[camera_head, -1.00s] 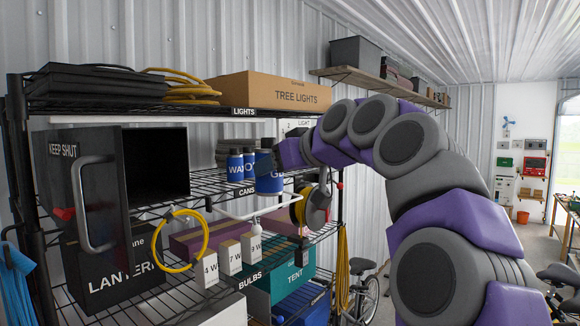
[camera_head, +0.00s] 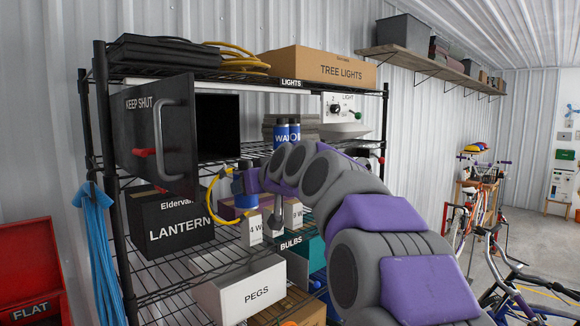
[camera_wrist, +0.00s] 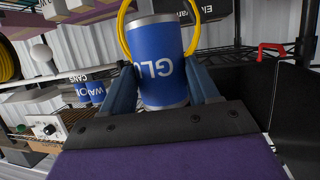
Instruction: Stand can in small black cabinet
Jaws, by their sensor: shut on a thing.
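A blue can (camera_wrist: 165,62) lettered "GLU" is clamped between the fingers of my gripper (camera_wrist: 163,85). The lettering appears upside down in the wrist view. In the head view my gripper (camera_head: 243,180) holds the can (camera_head: 246,202) in front of the shelf, below and right of the small black cabinet's opening. The cabinet (camera_head: 152,125) has its "KEEP SHUT" door, with a grey handle and a red lever, swung open. Its dark interior (camera_head: 218,125) shows no contents.
A yellow cable loop (camera_head: 213,198) hangs close by the can. Two blue cans (camera_head: 286,132) stand on the wire shelf right of the cabinet. The lantern box (camera_head: 172,222) is below it; the pegs box (camera_head: 240,288) sits lower.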

